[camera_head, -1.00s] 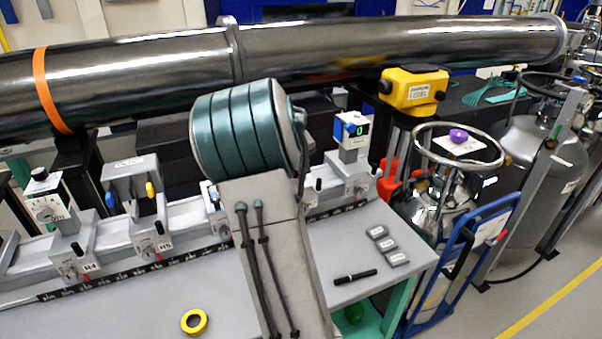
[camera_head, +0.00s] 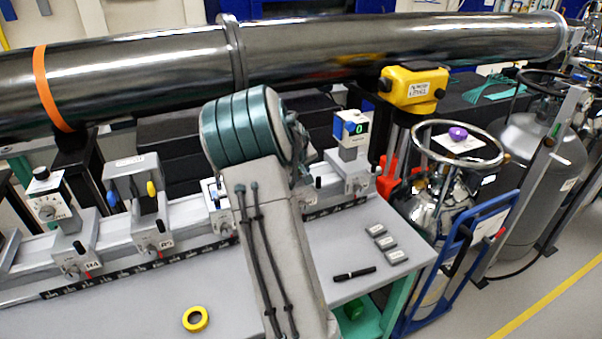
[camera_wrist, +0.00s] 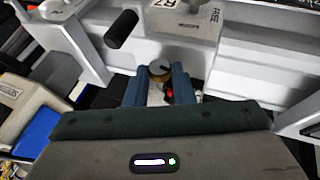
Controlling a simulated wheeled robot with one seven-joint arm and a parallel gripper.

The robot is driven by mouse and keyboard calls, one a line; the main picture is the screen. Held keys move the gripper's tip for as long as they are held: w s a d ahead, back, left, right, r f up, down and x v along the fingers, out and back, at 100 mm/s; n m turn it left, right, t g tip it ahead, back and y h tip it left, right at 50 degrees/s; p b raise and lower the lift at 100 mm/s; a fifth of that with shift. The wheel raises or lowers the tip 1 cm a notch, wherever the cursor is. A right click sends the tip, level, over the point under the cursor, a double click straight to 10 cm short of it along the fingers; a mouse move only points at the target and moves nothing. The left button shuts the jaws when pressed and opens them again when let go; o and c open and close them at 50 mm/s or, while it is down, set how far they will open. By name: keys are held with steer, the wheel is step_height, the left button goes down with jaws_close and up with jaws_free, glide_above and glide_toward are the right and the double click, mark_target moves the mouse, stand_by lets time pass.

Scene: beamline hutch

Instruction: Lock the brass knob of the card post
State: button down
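The brass knob (camera_wrist: 159,70) shows near the middle of the wrist view, on the front of a light grey carriage. My gripper (camera_wrist: 160,78) has its two blue fingers apart, one on each side of the knob, with the tips at about its level. Little or no gap shows between knob and fingers, and I cannot tell whether they press on it. A small red mark shows just below the knob, between the fingers. In the head view my arm hides the knob, the gripper and most of the carriage behind it. The card itself cannot be made out.
A grey rail with a black scale (camera_head: 140,270) carries several posts, including R4 (camera_head: 75,258) and R5 (camera_head: 155,237). A black handle (camera_wrist: 121,29) stands close to my fingers. Yellow tape (camera_head: 195,319), a black pen (camera_head: 354,274) and small grey blocks (camera_head: 386,242) lie on the table.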

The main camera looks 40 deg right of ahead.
steer(key=shift+d+f+b, duration=0.1)
steer(key=shift+d+b, duration=0.05)
steer(key=shift+b, duration=0.3)
steer(key=y+b, duration=0.2)
steer(key=y, duration=0.1)
steer(key=shift+s+d+m+t+b, duration=0.1)
steer(key=shift+d+m+t+b, duration=0.2)
steer(key=shift+m+b, duration=0.1)
steer(key=shift+d+m+t+y+b, duration=0.2)
steer(key=shift+y+b, duration=0.15)
steer(key=shift+y, duration=0.55)
steer(key=shift+d+m+t+y+b, duration=0.1)
steer(key=shift+m+t+y+b, duration=0.2)
steer(key=shift+y, duration=0.6)
steer(key=shift+s, duration=0.1)
steer(key=c, duration=1.5)
jaws_free()
steer(key=b+v, duration=0.1)
steer(key=v, duration=1.3)
